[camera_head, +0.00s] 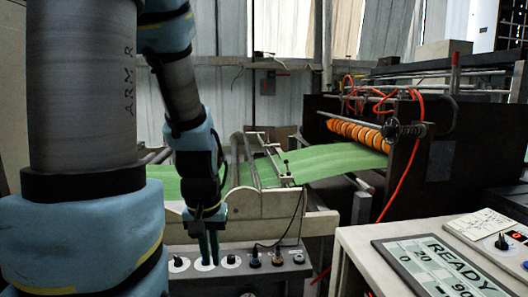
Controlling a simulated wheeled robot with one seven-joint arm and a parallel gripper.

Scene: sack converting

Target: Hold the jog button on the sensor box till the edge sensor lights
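The grey sensor box (240,279) stands low in the middle, with a row of round controls on its top. White-ringed buttons sit at its left (178,265), middle (206,266) and right (231,261), with dark knobs further right. My gripper (209,261) points down over the middle white-ringed button, its two dark fingers close together with nothing seen between them. The tips hide part of that button; I cannot tell whether they touch it. A small dark part on a bracket (286,173) at the green web's edge may be the edge sensor; no light shows on it.
The green web (330,162) runs over rollers to a row of orange discs (357,133). A black cable hangs near the box's right side. At lower right, a pale console (362,245) carries a display (440,268) reading READY. My arm fills the left.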

